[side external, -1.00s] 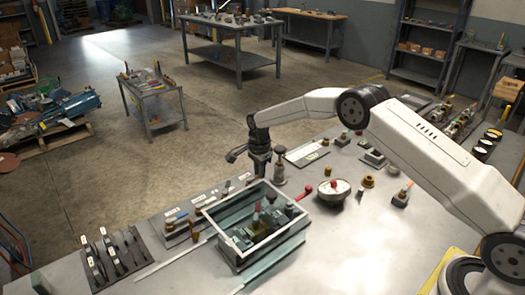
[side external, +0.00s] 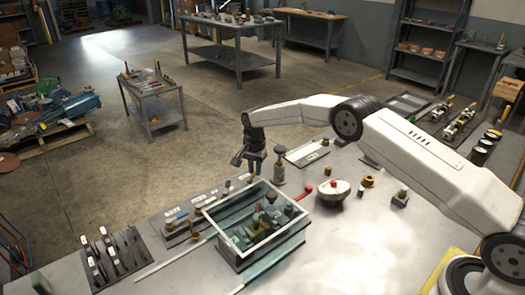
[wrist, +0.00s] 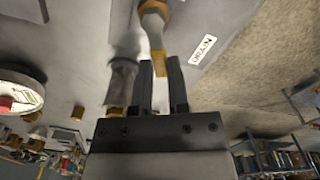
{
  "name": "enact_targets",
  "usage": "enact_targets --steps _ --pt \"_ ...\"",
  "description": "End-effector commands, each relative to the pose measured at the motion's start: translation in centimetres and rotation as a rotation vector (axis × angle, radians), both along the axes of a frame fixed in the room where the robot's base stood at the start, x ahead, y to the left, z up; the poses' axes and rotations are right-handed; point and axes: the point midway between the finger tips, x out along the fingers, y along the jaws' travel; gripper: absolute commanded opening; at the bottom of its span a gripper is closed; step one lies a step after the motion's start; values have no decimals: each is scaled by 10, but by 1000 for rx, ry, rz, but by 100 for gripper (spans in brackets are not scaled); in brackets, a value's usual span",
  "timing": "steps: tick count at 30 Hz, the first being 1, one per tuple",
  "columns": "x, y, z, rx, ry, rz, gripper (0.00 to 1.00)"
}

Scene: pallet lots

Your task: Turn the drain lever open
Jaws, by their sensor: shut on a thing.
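The drain lever (wrist: 159,63) shows as a yellow-brass handle in the wrist view, running from a pale metal and brass valve body (wrist: 153,18). A white label (wrist: 202,50) reading DRAIN lies to its right. My gripper (wrist: 161,68) has its two dark fingers on either side of the lever's end and is shut on it. In the side view my gripper (side external: 252,163) is low at the bench's far edge, behind the framed box. The lever is too small and hidden to make out there.
The pale-framed box (side external: 208,213) with fittings inside stands close in front of my gripper. A grey post-like fitting (side external: 279,174) is just right of it. A red-ended handle (side external: 304,192) and a round white gauge (side external: 335,188) stand farther right.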

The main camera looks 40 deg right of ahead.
Motion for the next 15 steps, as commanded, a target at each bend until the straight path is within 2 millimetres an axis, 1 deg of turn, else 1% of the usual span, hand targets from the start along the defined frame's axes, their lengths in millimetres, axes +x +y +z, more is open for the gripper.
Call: enact_targets --steps 15 --pt "15 14 1 -1 -2 494 0"
